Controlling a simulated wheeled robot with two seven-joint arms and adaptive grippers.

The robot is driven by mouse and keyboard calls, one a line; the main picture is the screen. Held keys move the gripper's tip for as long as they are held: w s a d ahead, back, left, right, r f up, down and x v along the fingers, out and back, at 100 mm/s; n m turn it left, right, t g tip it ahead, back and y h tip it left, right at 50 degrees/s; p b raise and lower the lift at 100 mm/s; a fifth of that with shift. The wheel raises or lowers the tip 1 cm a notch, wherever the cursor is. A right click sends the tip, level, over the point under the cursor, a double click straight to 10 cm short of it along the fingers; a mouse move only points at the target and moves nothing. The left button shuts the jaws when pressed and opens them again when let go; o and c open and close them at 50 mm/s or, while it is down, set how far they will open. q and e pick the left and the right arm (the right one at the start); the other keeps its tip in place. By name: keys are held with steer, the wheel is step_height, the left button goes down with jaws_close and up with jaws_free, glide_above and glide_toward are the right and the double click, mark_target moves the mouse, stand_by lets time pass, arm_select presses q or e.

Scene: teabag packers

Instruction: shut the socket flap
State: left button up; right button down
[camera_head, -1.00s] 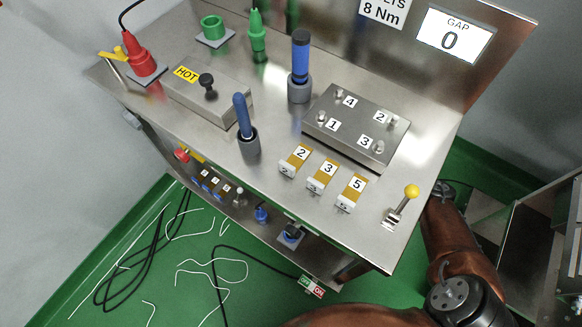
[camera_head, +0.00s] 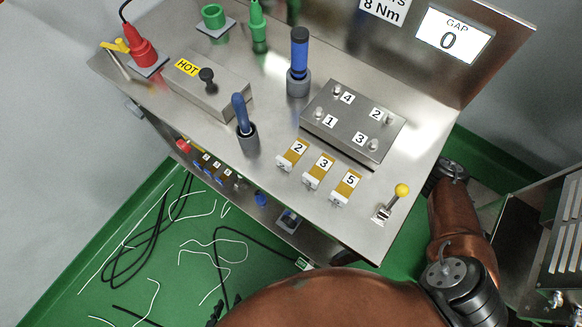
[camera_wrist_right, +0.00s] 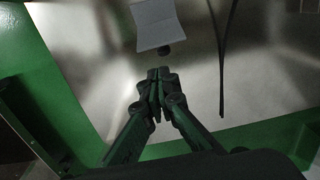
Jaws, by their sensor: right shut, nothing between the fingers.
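In the right wrist view a light grey flap (camera_wrist_right: 155,20) stands tilted at the top, with a small dark round part just below its lower edge. My right gripper (camera_wrist_right: 158,74) is shut and empty, its fingertips a little below the flap and apart from it in the picture. In the head view a small grey fitting with a dark blue centre (camera_head: 288,219) sits on the lower front of the bench; I cannot tell whether it is the same socket.
The steel bench (camera_head: 200,135) carries a red plug (camera_head: 141,50), a HOT box (camera_head: 220,88), blue-handled tools, a numbered plate (camera_head: 352,120) and a yellow-knobbed lever (camera_head: 402,190). A black cable (camera_wrist_right: 221,70) hangs right of the flap. Cables lie on the green floor.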

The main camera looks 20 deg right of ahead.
steer(key=s+a+r+m+y+p, duration=0.2)
steer(key=a+r+m+y+p, duration=0.6)
steer(key=a, duration=0.4)
arm_select(q)
steer(key=w+r+p, duration=0.1)
steer(key=r+p, duration=0.2)
steer(key=r, duration=0.5)
steer(key=w+r+t+p, duration=0.1)
steer(key=r+p, duration=0.3)
steer(key=r, duration=0.4)
steer(key=w+r+t+p, duration=0.1)
steer(key=r+p, duration=0.3)
steer(key=r, duration=0.5)
steer(key=shift+w, duration=0.8)
arm_select(e)
step_height(320, 180, up, 10)
steer(key=w+d+m+t+y, duration=0.1)
steer(key=w+m+t, duration=0.2)
steer(key=m+t, duration=0.4)
steer(key=m, duration=0.8)
steer(key=shift+y, duration=0.4)
steer(key=shift+r, duration=0.1)
